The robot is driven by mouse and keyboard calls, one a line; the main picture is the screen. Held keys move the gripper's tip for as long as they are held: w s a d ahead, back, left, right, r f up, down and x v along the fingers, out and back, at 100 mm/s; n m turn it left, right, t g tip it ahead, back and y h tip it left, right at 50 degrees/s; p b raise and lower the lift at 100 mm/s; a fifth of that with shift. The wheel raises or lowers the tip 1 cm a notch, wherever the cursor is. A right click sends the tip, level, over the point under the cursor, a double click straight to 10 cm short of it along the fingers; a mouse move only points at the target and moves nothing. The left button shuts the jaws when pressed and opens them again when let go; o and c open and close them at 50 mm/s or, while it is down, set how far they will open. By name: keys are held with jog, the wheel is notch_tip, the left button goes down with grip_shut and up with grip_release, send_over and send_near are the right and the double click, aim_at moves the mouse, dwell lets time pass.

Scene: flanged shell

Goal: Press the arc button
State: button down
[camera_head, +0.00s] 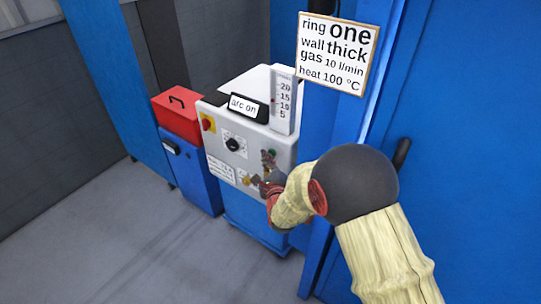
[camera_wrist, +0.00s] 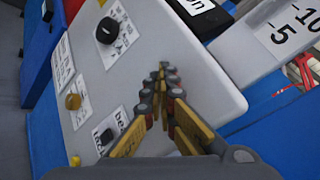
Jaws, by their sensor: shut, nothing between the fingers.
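The white control panel (camera_head: 225,150) of a machine carries knobs, buttons and labels. Its dark display (camera_head: 243,107) reads "arc on". My gripper (camera_head: 262,184) is at the panel's lower right, fingers toward its face; I cannot tell whether they touch it. In the wrist view the gripper (camera_wrist: 162,72) has its fingertips together and empty. That view also shows a black knob (camera_wrist: 106,31), a yellow button (camera_wrist: 73,101) and a lower black knob (camera_wrist: 107,136). No label I can read identifies the arc button; the fingers hide part of the panel.
A red-and-yellow switch (camera_head: 207,122) is at the panel's upper left. A gauge (camera_head: 284,100) stands on the machine. A red box (camera_head: 177,112) sits on a blue cabinet (camera_head: 190,175) to the left. A sign (camera_head: 337,53) hangs right. The floor at left is clear.

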jog(key=shift+s+a, duration=0.45)
jog(key=shift+s, duration=0.2)
jog(key=shift+s+a+b, duration=0.4)
jog(key=shift+s+a, duration=0.4)
jog(key=shift+s, duration=0.2)
jog(key=shift+s+a+b, duration=0.4)
jog(key=shift+s+a, duration=0.35)
jog(key=shift+s, duration=0.25)
